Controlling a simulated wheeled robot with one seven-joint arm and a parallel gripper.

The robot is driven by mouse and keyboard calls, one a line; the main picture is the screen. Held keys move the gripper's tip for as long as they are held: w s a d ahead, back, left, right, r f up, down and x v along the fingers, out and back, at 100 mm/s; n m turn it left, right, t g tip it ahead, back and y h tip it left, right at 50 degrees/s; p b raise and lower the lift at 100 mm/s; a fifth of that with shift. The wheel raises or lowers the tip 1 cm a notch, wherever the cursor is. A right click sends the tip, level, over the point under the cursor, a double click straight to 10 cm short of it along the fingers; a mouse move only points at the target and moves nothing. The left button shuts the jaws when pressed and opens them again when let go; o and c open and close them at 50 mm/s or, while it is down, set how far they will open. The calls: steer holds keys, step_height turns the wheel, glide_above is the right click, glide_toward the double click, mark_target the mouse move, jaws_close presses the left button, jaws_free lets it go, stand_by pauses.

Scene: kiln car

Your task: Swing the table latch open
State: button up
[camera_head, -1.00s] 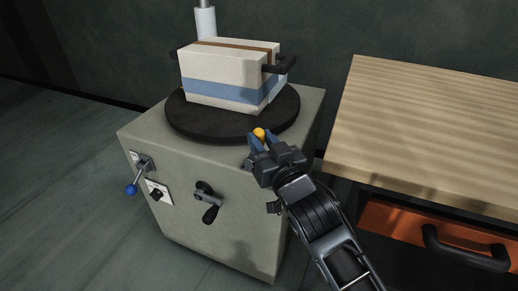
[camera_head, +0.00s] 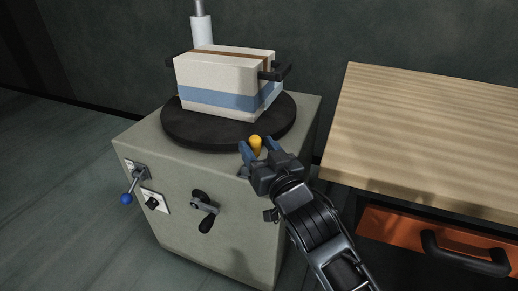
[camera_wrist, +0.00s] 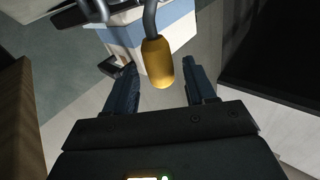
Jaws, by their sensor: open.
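The yellow latch grip (camera_head: 256,144) is by the cabinet's right front top edge, beside the dark round table (camera_head: 185,139). In the wrist view the yellow grip (camera_wrist: 158,62) hangs from a bent grey rod (camera_wrist: 150,18), with its free end between my fingers. My gripper (camera_head: 257,147) is open, one blue-grey finger on each side of the grip. In the wrist view the fingers of my gripper (camera_wrist: 163,88) show gaps to the grip on both sides. Contact is not visible. The latch's pivot is hidden in the head view.
A white box with a blue band (camera_head: 220,85) and dark handles stands on the round table. The grey cabinet (camera_head: 240,230) has a blue-knobbed lever (camera_head: 127,197) and a black crank (camera_head: 204,212) on its front. A wooden bench (camera_head: 430,130) with an orange drawer (camera_head: 390,232) is to the right.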

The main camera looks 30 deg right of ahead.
steer(key=s+a, duration=0.1)
steer(key=s, duration=0.6)
steer(key=shift+s+f, duration=0.25)
steer(key=shift+s, duration=0.1)
stand_by(0.4)
steer(key=s+a+f+n+g+y, duration=0.1)
steer(key=s+f, duration=0.2)
steer(key=s, duration=0.4)
steer(key=s+a+f+n+g+y, duration=0.1)
steer(key=s+f, duration=0.2)
steer(key=s, duration=0.5)
steer(key=s+a+r+g, duration=0.2)
steer(key=s, duration=1.7)
step_height(320, 180, up, 17)
steer(key=p, duration=1.6)
steer(key=shift+s+n+y+p, duration=0.15)
steer(key=shift+n+y+p, duration=0.15)
steer(key=shift+p, duration=0.1)
